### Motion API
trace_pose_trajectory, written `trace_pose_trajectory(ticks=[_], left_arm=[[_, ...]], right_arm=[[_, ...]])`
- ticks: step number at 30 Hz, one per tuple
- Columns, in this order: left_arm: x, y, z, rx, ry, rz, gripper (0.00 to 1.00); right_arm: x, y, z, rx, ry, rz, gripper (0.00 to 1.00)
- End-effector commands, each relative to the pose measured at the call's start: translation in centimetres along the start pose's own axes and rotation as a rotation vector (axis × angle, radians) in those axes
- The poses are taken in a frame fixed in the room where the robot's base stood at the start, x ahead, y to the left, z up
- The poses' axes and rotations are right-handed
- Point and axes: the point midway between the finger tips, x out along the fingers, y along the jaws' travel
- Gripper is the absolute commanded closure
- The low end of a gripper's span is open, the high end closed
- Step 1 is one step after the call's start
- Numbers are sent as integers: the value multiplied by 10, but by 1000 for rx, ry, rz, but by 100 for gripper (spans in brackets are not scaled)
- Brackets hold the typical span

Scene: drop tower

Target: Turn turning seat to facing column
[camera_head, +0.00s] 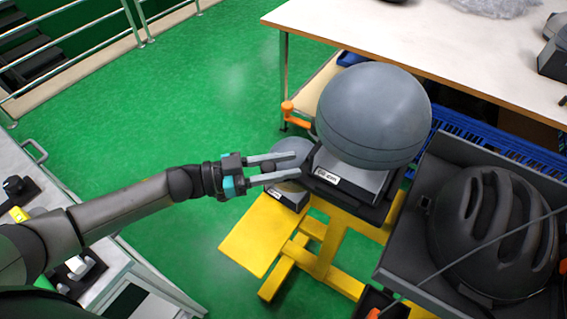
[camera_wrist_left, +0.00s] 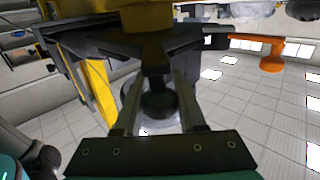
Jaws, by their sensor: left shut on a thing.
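The turning seat appears to be the dark seat piece with a small white label (camera_head: 333,179), under a large grey ball (camera_head: 372,108) on a yellow frame (camera_head: 258,236). My left gripper (camera_head: 298,163) reaches in from the left, at the seat's left side. It is shut on a small dark knob (camera_wrist_left: 158,101), which shows between the two fingers in the left wrist view. In that view the knob hangs under a dark plate. I cannot make out the column for certain. My right gripper is not in view.
An orange handle (camera_head: 296,113) stands just behind the left gripper. A black helmet (camera_head: 492,228) lies in a dark tray at the right. A wooden-topped table (camera_head: 420,42) is at the back, with a blue crate (camera_head: 495,143) below. Green floor (camera_head: 190,90) is clear at left.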

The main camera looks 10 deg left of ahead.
Motion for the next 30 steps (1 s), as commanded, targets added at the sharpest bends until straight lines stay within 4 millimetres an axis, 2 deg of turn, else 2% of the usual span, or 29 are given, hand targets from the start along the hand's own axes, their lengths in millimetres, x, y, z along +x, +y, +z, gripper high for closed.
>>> trace_pose_trajectory(ticks=[1,9,30], left_arm=[[0,0,0,0,0,0,71],[0,0,0,0,-1,0,100],[-1,0,0,0,-1,0,100]], right_arm=[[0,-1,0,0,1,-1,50],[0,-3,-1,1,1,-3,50],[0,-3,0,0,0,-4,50]])
